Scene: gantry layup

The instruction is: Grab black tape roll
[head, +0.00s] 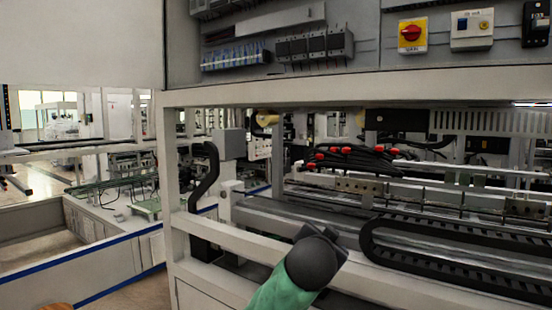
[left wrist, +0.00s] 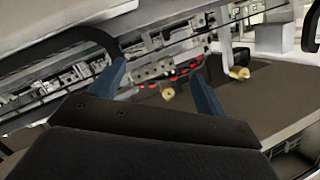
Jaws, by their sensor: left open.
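I cannot make out a black tape roll in either view. My left gripper (left wrist: 159,70) shows in the left wrist view with its two blue-grey fingers wide apart and nothing held between them. A small tan roll-like piece (left wrist: 168,93) appears beyond the gap between the fingers, and a second one (left wrist: 238,73) is to the right of the right finger. In the head view, similar tan round pieces hang under the cabinet, one at left (head: 267,119) and one further right (head: 360,118). Neither gripper's fingers can be seen in the head view. My right gripper is not in view.
A pale gantry frame with a front rail (head: 262,244) stands ahead. Inside it are a black cable chain (head: 445,262) and black cables with red ends (head: 352,160). An electrical cabinet (head: 370,50) overhangs the frame. A low white enclosure (head: 100,265) stands at left.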

